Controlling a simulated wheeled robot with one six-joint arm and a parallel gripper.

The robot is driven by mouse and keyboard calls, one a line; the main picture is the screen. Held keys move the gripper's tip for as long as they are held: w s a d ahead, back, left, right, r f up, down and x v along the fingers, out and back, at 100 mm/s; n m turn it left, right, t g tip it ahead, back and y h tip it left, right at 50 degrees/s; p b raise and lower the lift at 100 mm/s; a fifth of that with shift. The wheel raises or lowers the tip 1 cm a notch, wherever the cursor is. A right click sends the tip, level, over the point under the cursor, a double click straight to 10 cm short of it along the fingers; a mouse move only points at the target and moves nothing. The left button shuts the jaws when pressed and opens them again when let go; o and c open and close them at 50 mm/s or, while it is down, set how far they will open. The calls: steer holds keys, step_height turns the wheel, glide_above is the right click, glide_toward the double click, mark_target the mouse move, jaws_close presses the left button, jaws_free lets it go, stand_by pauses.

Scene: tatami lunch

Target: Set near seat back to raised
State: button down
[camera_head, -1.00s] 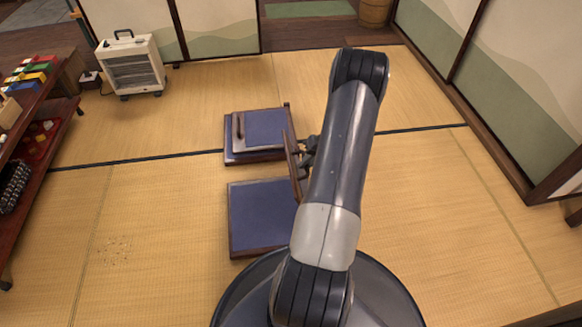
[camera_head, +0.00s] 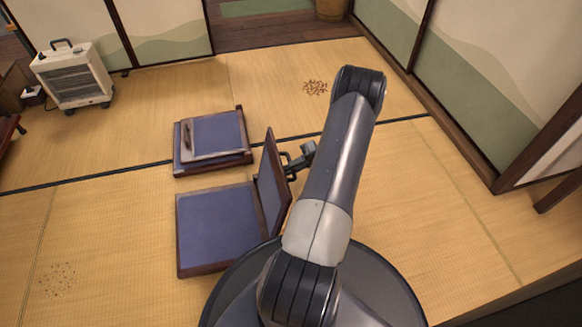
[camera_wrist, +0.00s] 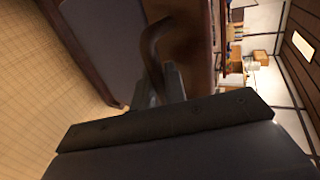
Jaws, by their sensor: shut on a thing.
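The near seat (camera_head: 217,229) is a low floor chair with a blue cushion in a dark wood frame. Its back (camera_head: 272,182) stands up steeply from the seat's right edge, its blue face toward the cushion. My gripper (camera_head: 293,164) is behind the back, at its outer side, shut on a dark curved handle there. In the wrist view the handle (camera_wrist: 152,45) runs between my fingers, against the brown wooden panel (camera_wrist: 190,45). My arm hides the floor to the right of the gripper.
The far seat (camera_head: 213,136) has its back folded down and lies just beyond the near one. A white heater (camera_head: 74,77) stands at the back left. Brown crumbs (camera_head: 316,88) lie beyond my arm. Sliding panels (camera_head: 495,80) line the right.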

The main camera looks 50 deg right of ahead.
steer(key=shift+s+a+f, duration=0.15)
steer(key=shift+a+f, duration=0.05)
steer(key=shift+f, duration=0.4)
steer(key=c, duration=1.5)
jaws_free()
steer(key=shift+o, duration=0.2)
steer(key=shift+d, duration=0.1)
steer(key=shift+d+r, duration=0.15)
steer(key=shift+r, duration=0.05)
steer(key=p+v, duration=0.3)
steer(key=v, duration=0.7)
steer(key=shift+d+r, duration=0.2)
steer(key=shift+s, duration=0.1)
